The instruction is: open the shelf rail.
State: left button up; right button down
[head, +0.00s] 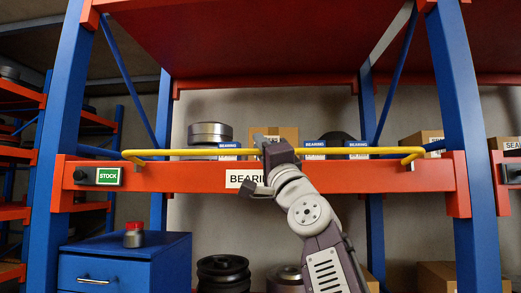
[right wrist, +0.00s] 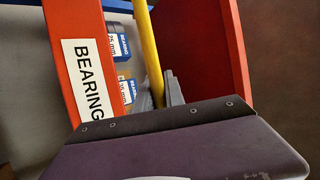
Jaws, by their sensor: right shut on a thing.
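The shelf rail (head: 190,152) is a yellow bar across the front of the bearing shelf, just above the orange beam (head: 400,178). Both of its bent ends meet the shelf front near the blue uprights. My right gripper (head: 272,145) is shut on the rail near its middle; the fingers hide that part of the bar. In the right wrist view the yellow rail (right wrist: 150,50) runs down to the gripper finger (right wrist: 172,90), beside the orange beam with its BEARING label (right wrist: 82,80). My left gripper is not in view.
Behind the rail stand a metal bearing (head: 210,133), a cardboard box (head: 276,135) and small blue-and-white boxes (head: 315,148). A black latch with a green STOCK label (head: 108,176) sits at the beam's left end. A blue cabinet (head: 125,262) stands below left.

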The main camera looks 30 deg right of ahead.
jog(key=shift+s+a+f+b, duration=0.15)
jog(key=shift+s+f+b, duration=0.1)
jog(key=shift+s+b, duration=0.15)
jog(key=shift+f, duration=0.1)
dwell(0.3)
jog(key=c, duration=1.6)
grip_release()
jog(key=shift+c, duration=0.2)
jog(key=shift+o, duration=1.2)
jog(key=shift+s+a+r, duration=0.2)
jog(key=shift+s+a, duration=0.1)
jog(key=shift+s, duration=0.2)
jog(key=shift+w+d+f, duration=0.1)
